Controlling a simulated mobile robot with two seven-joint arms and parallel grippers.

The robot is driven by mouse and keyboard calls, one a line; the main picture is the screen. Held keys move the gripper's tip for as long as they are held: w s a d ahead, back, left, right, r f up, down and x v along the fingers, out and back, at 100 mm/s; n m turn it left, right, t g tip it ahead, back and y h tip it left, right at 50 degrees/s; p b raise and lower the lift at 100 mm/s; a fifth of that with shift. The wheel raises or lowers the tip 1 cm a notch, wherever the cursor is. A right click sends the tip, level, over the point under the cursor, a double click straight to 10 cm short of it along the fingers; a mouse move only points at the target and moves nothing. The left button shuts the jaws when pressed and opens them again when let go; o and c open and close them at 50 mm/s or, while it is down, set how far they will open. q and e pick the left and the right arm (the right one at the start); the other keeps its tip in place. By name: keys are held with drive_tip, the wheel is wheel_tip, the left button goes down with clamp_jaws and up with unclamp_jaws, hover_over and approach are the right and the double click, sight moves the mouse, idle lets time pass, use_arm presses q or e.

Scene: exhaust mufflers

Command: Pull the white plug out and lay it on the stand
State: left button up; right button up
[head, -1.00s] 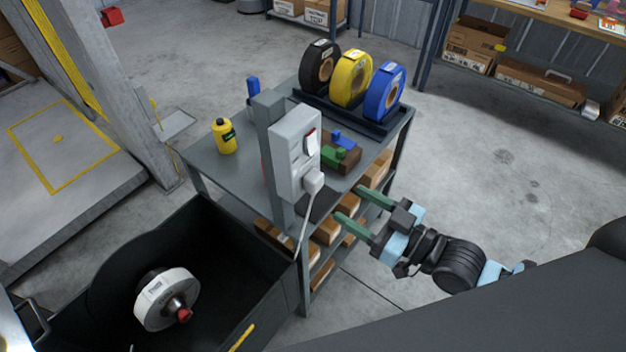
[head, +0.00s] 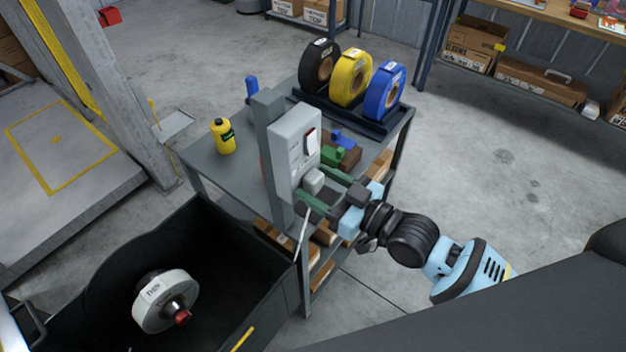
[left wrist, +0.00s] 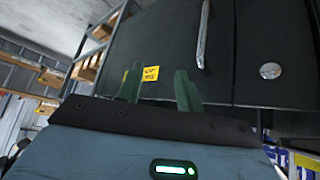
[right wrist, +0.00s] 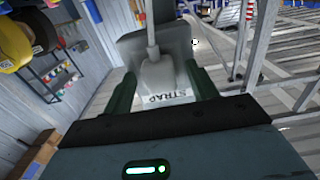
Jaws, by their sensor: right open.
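The white plug (head: 313,181) sits in the grey socket box (head: 296,150), which is fixed to a post on the grey shelved stand (head: 240,178). Its pale cord (head: 303,235) hangs down. My right gripper (head: 312,183) is open, its green fingers on either side of the plug. In the right wrist view the plug (right wrist: 163,75) lies between the fingers (right wrist: 163,88), with a gap visible at least on one side; contact is unclear. My left gripper (left wrist: 158,86) is open and empty in the left wrist view, before a dark cabinet-like surface.
On the stand are a yellow bottle (head: 223,136), green, blue and brown blocks (head: 345,155), and black, yellow and blue tape rolls (head: 352,78) in a dark holder. A black bin (head: 225,265) with a white reel (head: 165,300) stands at lower left. Floor is clear at right.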

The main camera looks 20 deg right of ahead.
use_arm(q)
drive_tip(key=shift+w+r, duration=0.25)
drive_tip(key=shift+r, duration=0.15)
idle(1.2)
